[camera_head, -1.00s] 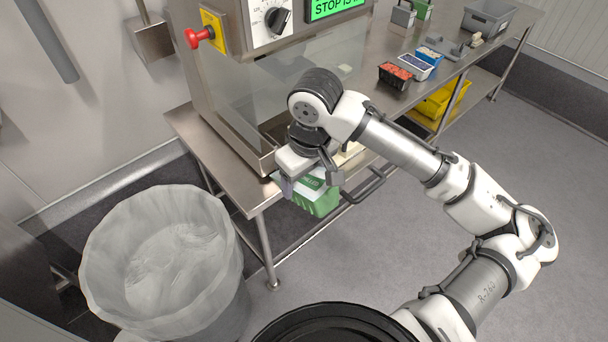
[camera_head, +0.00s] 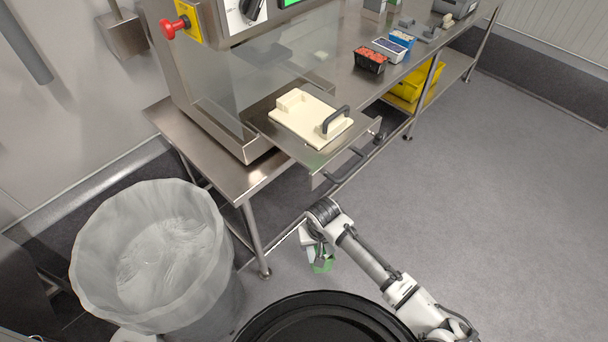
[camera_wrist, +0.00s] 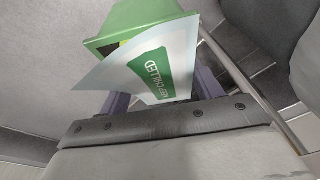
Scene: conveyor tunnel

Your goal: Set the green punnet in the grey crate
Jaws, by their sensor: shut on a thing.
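The green punnet (camera_head: 323,264) is in my gripper (camera_head: 313,246), low over the floor in front of the bench and partly hidden by the arm. In the wrist view the punnet (camera_wrist: 140,14) shows at the top, with a pale film lid bearing a green label. My gripper's fingers (camera_wrist: 160,92) are on either side beneath the lid; their contact is hidden. The grey crate (camera_head: 456,8) stands at the far end of the bench, cut off by the top edge of the head view. My gripper is far from it.
A cream fixture (camera_head: 290,112) with a black handle lies on the pulled-out drawer. A yellow crate (camera_head: 415,82) is below. A lined bin (camera_head: 150,255) stands at left. Floor at right is clear.

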